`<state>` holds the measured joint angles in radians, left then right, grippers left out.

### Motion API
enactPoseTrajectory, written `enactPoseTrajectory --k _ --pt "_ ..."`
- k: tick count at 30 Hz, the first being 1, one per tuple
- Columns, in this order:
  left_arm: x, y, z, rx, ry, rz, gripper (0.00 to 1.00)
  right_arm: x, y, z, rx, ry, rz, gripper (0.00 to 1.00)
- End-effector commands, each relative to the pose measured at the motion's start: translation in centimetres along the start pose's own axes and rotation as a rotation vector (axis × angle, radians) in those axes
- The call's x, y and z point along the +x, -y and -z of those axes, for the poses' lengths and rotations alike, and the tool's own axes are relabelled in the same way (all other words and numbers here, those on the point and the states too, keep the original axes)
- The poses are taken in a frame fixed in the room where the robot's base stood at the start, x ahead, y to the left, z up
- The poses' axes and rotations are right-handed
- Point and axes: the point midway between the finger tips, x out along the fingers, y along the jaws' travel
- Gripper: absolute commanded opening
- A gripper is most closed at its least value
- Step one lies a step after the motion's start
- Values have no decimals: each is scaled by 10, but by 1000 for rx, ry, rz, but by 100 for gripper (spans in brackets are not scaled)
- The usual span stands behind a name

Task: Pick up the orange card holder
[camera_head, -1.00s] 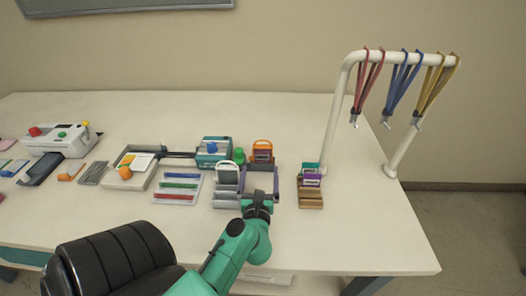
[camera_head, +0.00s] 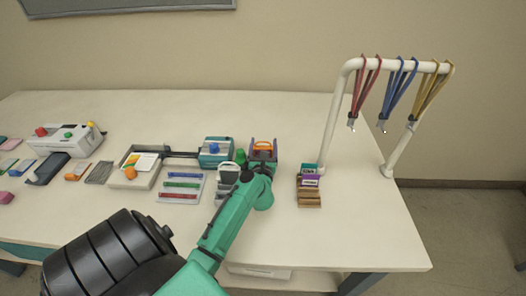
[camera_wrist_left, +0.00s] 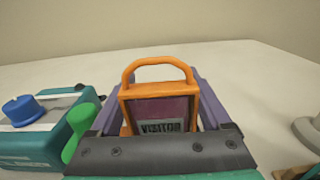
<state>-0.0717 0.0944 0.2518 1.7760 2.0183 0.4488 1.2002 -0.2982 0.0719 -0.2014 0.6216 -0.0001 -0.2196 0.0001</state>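The orange card holder (camera_head: 263,146) stands upright near the back of the row on the table. It is an orange frame with a loop handle, and a card marked VISITOR shows in it in the left wrist view (camera_wrist_left: 160,90). My left gripper (camera_head: 263,150) is around it, with one purple finger on each side. In the left wrist view the fingers (camera_wrist_left: 162,100) are open, with narrow gaps to the frame. The lower part of the holder is hidden behind the gripper's dark palm edge. My right gripper is not in view.
A white-grey holder (camera_head: 228,173) and a green knob (camera_head: 240,156) stand just left of my gripper. A teal device with a blue knob (camera_head: 214,149) is beyond them. A wooden card rack (camera_head: 309,195) and a white lanyard stand (camera_head: 338,110) are on the right.

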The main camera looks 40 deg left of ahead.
Motion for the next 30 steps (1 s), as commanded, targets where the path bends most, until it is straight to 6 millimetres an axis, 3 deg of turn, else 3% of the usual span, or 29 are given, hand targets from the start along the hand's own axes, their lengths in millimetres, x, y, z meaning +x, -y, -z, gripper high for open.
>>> enactPoseTrajectory --k 1,3,11,16,20,24,30 --pt "0 0 0 0 0 0 46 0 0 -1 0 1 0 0" --pt "0 0 0 0 0 0 27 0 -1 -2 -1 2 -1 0" --pt "0 0 -3 0 1 0 27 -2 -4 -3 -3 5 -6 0" --pt "0 0 -23 0 2 0 27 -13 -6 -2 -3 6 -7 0" --pt "0 0 -55 0 6 0 27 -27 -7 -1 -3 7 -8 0" --pt "0 0 -102 1 7 2 27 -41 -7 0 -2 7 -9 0" --pt "0 0 -166 1 7 1 27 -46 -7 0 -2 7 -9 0"
